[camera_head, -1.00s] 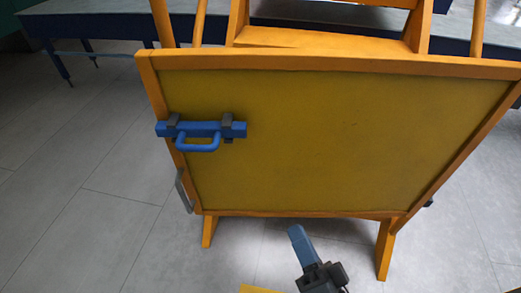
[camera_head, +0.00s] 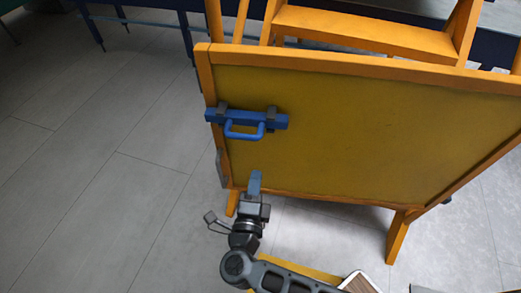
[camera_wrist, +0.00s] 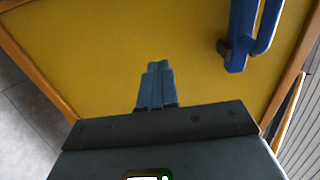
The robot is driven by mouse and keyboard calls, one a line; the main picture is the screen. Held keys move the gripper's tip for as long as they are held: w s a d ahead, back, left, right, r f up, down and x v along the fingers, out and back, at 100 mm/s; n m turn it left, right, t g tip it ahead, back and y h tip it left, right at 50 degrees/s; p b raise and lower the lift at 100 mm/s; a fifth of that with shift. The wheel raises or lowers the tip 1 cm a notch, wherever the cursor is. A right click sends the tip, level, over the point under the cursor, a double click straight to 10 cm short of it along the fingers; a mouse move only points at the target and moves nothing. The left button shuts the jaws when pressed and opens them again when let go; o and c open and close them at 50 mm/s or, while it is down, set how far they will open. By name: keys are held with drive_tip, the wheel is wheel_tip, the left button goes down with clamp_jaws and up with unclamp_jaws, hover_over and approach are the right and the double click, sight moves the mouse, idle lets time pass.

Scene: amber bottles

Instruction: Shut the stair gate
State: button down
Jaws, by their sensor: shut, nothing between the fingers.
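The stair gate (camera_head: 340,135) is a dull yellow panel in an orange frame, standing in front of orange steps. A blue bolt (camera_head: 270,120) with a looped handle sits near its upper left edge and reaches over the left frame post. My gripper (camera_head: 255,176), with blue fingers, is shut and empty in front of the panel's lower left part, below the bolt. In the wrist view the closed fingertips (camera_wrist: 158,66) point at the yellow panel, and the bolt handle (camera_wrist: 268,25) is at the upper right. I cannot tell whether the fingertips touch the panel.
A grey metal piece (camera_head: 222,168) is on the gate's left edge, below the bolt. Orange steps (camera_head: 365,35) rise behind the gate. A dark blue table frame (camera_head: 185,30) stands at the back. Grey tiled floor (camera_head: 90,190) is clear on the left.

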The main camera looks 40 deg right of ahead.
sight(262, 144)
drive_tip(key=x, duration=0.9)
drive_tip(key=shift+f, duration=0.1)
drive_tip(key=shift+d, duration=0.1)
